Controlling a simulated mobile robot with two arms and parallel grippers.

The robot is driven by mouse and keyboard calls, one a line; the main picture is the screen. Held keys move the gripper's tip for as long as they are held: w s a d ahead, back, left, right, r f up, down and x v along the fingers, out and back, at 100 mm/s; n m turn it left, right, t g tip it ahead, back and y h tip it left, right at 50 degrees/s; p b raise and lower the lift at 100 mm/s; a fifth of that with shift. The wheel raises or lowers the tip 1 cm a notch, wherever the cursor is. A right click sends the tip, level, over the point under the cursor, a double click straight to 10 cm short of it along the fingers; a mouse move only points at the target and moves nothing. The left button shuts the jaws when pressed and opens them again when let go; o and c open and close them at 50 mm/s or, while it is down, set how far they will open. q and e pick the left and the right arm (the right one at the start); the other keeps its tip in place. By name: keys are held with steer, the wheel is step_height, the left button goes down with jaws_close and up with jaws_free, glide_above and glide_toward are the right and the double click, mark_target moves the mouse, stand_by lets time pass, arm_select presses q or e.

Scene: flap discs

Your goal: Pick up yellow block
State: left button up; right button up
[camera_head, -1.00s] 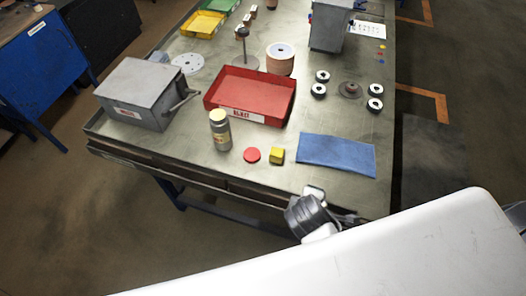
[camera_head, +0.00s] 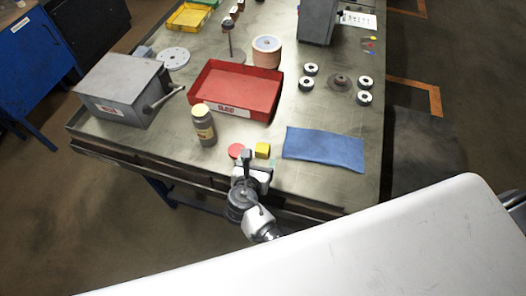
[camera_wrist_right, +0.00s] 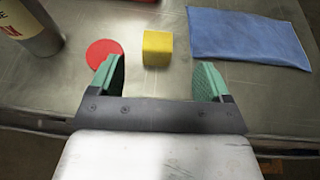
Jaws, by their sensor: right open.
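The yellow block (camera_head: 262,150) is a small cube near the front edge of the metal table (camera_head: 180,165), just right of a red disc (camera_head: 236,150). My right gripper (camera_head: 254,161) is open at the table's front edge, just on the near side of the block. In the right wrist view, the block (camera_wrist_right: 157,48) sits ahead of the gap between the two green-padded fingers (camera_wrist_right: 160,82), with nothing between them. The red disc (camera_wrist_right: 104,52) lies ahead of the left finger there. My left gripper is not in view.
A blue cloth (camera_head: 324,148) lies right of the block. A bottle with a pale cap (camera_head: 204,127) stands left of the red disc. A red tray (camera_head: 240,112) is behind them. A grey metal box (camera_head: 122,92) and several ring-shaped parts sit farther off.

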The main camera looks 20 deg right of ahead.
mark_target(262, 146)
steer(key=b+x, duration=0.1)
steer(key=x, duration=0.2)
steer(key=shift+w+d+f+b, duration=0.1)
steer(key=shift+w+f+b, duration=0.15)
steer(key=shift+f+b, duration=0.1)
steer(key=b+x, duration=0.3)
steer(key=shift+w+f+b, duration=0.2)
steer(key=shift+w+b, duration=0.1)
steer(key=shift+w+d+f, duration=0.1)
steer(key=shift+w+d, duration=0.15)
steer(key=shift+w, duration=0.2)
steer(key=shift+c, duration=0.7)
steer(key=c, duration=0.9)
steer(key=shift+o, duration=0.2)
steer(key=shift+r, duration=0.2)
